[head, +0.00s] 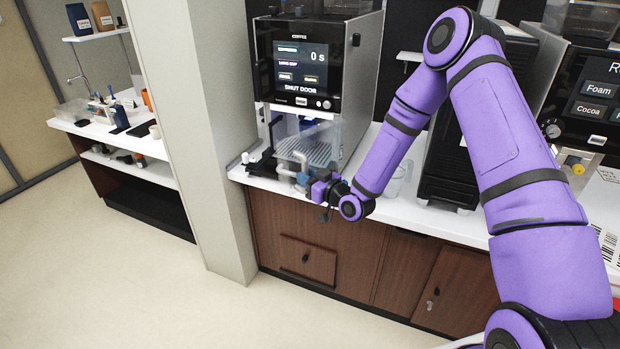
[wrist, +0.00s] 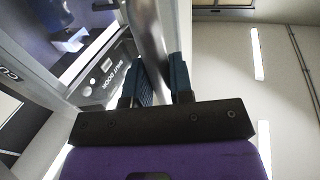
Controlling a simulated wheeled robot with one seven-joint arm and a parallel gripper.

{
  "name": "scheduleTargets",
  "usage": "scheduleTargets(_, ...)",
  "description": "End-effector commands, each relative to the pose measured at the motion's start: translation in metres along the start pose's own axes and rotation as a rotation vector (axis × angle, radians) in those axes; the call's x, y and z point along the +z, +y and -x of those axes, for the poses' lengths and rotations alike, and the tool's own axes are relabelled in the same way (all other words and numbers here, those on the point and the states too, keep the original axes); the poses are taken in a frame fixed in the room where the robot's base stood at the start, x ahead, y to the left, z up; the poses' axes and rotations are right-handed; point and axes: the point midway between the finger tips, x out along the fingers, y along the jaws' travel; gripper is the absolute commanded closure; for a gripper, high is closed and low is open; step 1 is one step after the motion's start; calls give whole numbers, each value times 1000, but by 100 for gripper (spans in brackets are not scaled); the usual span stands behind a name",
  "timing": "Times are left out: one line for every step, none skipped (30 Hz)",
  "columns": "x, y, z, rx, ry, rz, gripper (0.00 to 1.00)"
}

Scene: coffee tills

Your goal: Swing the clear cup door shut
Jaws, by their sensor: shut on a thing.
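The coffee machine (head: 318,62) stands on the counter, and its screen reads "SHUT DOOR". Its clear cup door (head: 322,138) stands swung out from the cup bay, showing faintly below the screen. A pale grey tubular handle (head: 290,158) is on the door. My gripper (head: 302,178) is at this handle, low in front of the bay. In the wrist view, its two dark blue fingers (wrist: 158,78) are shut on the handle, a shiny grey bar (wrist: 150,35) between them. The door's exact angle is hard to tell.
The white counter (head: 400,198) runs along below the machine, above brown cabinets (head: 330,240). A pale pillar (head: 205,140) stands to the left. Clear cups (head: 398,180) stand right of the machine, partly behind my arm. The floor in front is free.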

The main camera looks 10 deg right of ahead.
Motion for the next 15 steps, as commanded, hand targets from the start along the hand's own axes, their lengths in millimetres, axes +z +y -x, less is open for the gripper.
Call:
scheduleTargets(0,-2,0,-4,-1,-1,100)
scheduleTargets(0,-2,0,-4,-1,-2,100)
scheduleTargets(0,-2,0,-4,-1,-2,100)
scheduleTargets(0,-2,0,-5,-1,-2,100)
scheduleTargets(0,-2,-1,-5,-1,-1,100)
scheduleTargets(0,-3,-2,-5,-1,-2,100)
scheduleTargets(0,-4,-4,-6,-1,-1,100)
scheduleTargets(0,-4,-6,-6,0,-1,100)
scheduleTargets(0,-5,-10,-7,0,-1,100)
scheduleTargets(0,-6,-13,-7,0,-1,100)
scheduleTargets(0,-7,-16,-7,0,-1,100)
scheduleTargets(1,-8,-19,-7,-1,-1,100)
scheduleTargets(1,-8,-22,-6,-1,-2,100)
scheduleTargets(1,-8,-24,-6,-1,-1,100)
scheduleTargets(0,-9,-28,-5,0,-1,100)
